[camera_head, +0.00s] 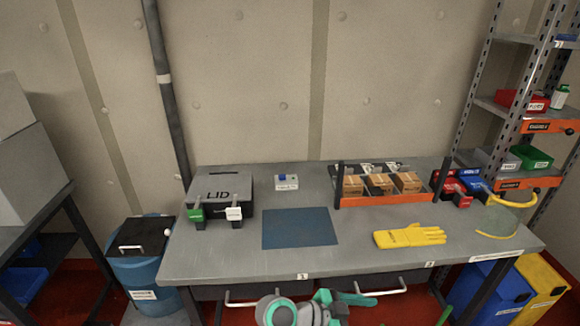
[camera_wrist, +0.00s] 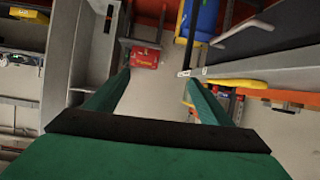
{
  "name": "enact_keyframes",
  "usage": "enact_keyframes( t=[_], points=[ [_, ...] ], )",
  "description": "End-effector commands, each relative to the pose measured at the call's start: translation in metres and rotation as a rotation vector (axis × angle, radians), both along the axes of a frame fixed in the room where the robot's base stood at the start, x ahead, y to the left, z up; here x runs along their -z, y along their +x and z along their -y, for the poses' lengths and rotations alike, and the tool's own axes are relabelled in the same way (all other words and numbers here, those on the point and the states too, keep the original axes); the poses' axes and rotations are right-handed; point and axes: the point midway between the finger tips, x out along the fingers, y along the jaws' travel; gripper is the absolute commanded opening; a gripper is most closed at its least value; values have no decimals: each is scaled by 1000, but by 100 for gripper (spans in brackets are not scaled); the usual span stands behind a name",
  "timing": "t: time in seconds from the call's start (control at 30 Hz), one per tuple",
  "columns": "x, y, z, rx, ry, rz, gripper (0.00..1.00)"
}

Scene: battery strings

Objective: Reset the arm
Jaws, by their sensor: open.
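My gripper (camera_wrist: 156,82) shows in the wrist view. Its two green fingers stand well apart, and no object is between them. Behind the gap is a pale wall, with a small red item beyond, apart from the fingers. In the head view, part of my white and teal arm (camera_head: 298,310) shows at the bottom edge, in front of the workbench (camera_head: 240,262). I cannot make out the fingertips there. My arm is apart from the things on the bench.
A grey LID box (camera_head: 218,186), blue mat (camera_head: 298,228), orange rack (camera_head: 390,199) with brown boxes, yellow gloves (camera_head: 409,236) and a face shield (camera_head: 507,218) are on the bench. A blue drum (camera_head: 150,272) stands left, shelving (camera_head: 486,110) right. The bench's front middle is clear.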

Motion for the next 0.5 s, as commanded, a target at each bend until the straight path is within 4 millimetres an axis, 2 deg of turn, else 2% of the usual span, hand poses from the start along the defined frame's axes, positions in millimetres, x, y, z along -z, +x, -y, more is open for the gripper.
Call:
enact_keyframes(
  t=[0.27,0.5],
  points=[
    [36,4,-18,-158,30,-64,75],
    [84,2,-50,-375,66,-131,75]
  ],
)
